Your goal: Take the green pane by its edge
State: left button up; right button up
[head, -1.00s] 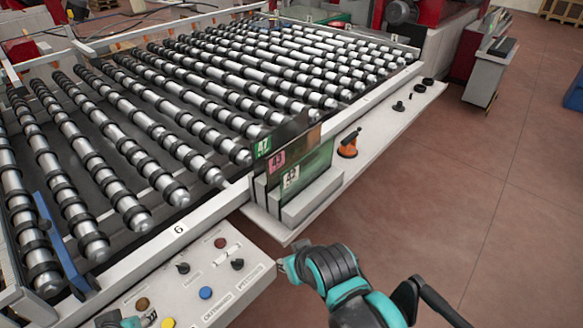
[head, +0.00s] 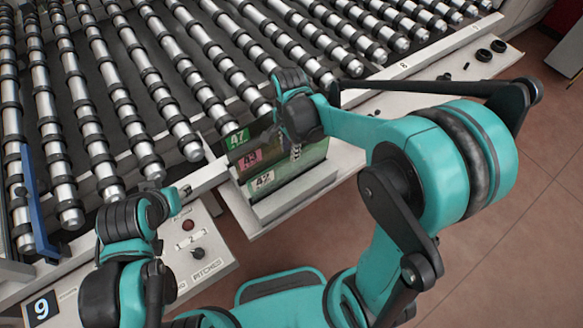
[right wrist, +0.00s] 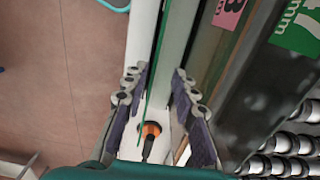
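The green pane (head: 308,163) is the front one of several panes standing upright in a white rack (head: 298,200) beside the roller conveyor; it carries a white label. My right gripper (head: 296,152) is over the panes' top edges in the head view. In the right wrist view, my right gripper (right wrist: 155,78) is open, its two fingers apart on either side of the thin green edge of the pane (right wrist: 157,60); I see no clear contact. My left gripper (head: 184,192) is above the control panel; its fingers are too small to read.
Panes with a pink label (head: 251,158) and a green label (head: 237,138) stand behind the green one. An orange-and-black tool (right wrist: 151,130) shows below the right fingers. The roller conveyor (head: 150,75) fills the left; the control panel (head: 205,262) is in front.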

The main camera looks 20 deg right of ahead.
aim_at(291, 165)
jog(key=f, duration=0.2)
jog(key=f+b, duration=0.1)
jog(key=f, duration=0.2)
jog(key=s+f+b, duration=0.1)
jog(key=f, duration=0.1)
jog(key=shift+f, duration=0.2)
jog(key=shift+c, duration=0.3)
grip_shut()
